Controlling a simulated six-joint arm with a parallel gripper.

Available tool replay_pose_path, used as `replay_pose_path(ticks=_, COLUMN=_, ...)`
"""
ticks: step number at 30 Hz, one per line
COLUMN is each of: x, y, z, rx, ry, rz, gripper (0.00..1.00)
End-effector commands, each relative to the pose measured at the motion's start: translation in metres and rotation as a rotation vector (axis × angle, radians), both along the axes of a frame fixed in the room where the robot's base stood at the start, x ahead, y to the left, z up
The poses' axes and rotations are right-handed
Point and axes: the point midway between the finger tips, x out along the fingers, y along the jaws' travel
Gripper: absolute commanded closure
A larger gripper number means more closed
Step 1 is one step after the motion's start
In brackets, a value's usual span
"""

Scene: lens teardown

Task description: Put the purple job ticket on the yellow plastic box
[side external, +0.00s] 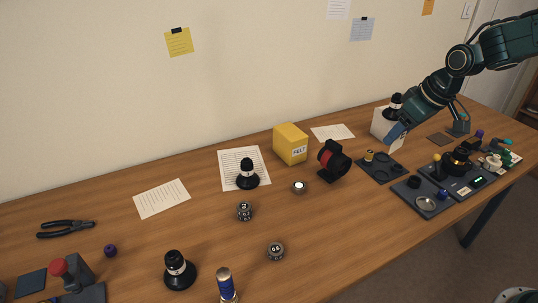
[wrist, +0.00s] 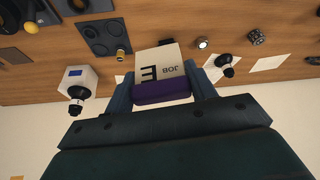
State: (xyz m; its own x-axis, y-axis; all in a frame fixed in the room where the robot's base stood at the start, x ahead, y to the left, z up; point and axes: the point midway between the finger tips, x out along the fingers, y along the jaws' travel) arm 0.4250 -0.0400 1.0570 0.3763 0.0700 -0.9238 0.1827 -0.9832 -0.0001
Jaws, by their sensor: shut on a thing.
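My gripper (side external: 396,132) is in the air at the right of the side view, in front of a white box. In the wrist view my gripper (wrist: 161,88) is shut on the job ticket (wrist: 165,68), a pale card with dark lettering and a purple band along its near edge. I cannot clearly make out the ticket in the side view. The yellow plastic box (side external: 290,145), labelled FELT, stands upright on the table near the wall, left of my gripper and apart from it. I cannot see the box in the wrist view.
The white box (side external: 382,125) has a black-based object on top. A black and red device (side external: 333,161) stands right of the yellow box. Dark trays (side external: 380,171) with parts fill the right side. Paper sheets (side external: 332,132) lie near the wall.

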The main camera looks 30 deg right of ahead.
Motion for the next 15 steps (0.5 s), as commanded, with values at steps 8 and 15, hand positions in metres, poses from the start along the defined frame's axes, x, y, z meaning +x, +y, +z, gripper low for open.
replay_pose_path(ticks=8, x=0.014, y=0.000, z=0.002, rx=-0.004, ry=0.000, rz=-0.004, gripper=0.66)
replay_pose_path(ticks=15, x=0.051, y=0.001, z=0.006, rx=-0.013, ry=0.003, rz=-0.013, gripper=0.66)
